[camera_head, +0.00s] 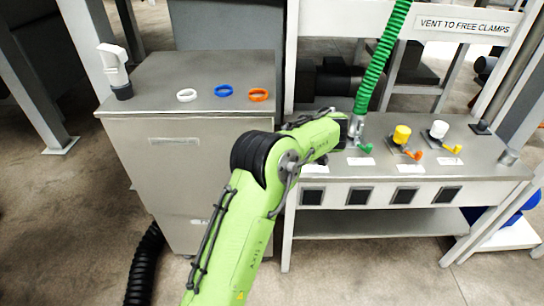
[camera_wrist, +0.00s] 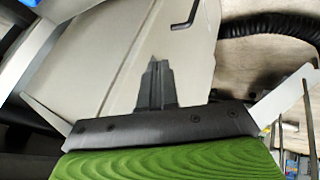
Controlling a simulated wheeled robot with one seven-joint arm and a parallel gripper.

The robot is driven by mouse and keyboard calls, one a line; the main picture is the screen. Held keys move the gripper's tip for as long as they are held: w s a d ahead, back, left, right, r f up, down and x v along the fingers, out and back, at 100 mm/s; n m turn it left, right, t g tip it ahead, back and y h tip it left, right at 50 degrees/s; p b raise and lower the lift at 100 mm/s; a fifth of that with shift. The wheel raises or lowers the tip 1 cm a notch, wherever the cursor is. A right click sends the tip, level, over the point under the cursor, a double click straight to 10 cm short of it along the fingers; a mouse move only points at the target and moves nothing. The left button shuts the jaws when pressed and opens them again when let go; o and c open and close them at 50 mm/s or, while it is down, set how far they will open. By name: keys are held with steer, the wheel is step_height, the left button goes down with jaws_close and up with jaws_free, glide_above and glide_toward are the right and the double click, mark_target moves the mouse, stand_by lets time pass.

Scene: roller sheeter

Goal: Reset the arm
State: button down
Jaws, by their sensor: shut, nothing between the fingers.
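My green arm (camera_head: 240,230) reaches up from the bottom of the head view. It bends at a black joint and stretches right toward the front of the workbench (camera_head: 480,160). In the head view its far end lies beside the lower end of a green coiled hose (camera_head: 378,60), and I cannot tell whether they touch. My gripper (camera_wrist: 155,62) shows in the wrist view, its dark fingers together and empty. The fingers point toward a pale grey panel (camera_wrist: 200,75). In the head view I cannot make out the fingers.
A grey cabinet (camera_head: 190,170) on the left carries white (camera_head: 187,95), blue (camera_head: 223,90) and orange (camera_head: 258,95) rings, and a white-handled tool (camera_head: 114,68). The bench holds yellow-topped (camera_head: 402,134) and white-topped (camera_head: 439,129) fittings. A black hose (camera_head: 145,265) lies on the floor.

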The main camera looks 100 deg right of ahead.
steer(key=v, duration=0.5)
steer(key=shift+s+a+r+p, duration=0.1)
steer(key=shift+s+a+p, duration=0.15)
steer(key=shift+p, duration=0.15)
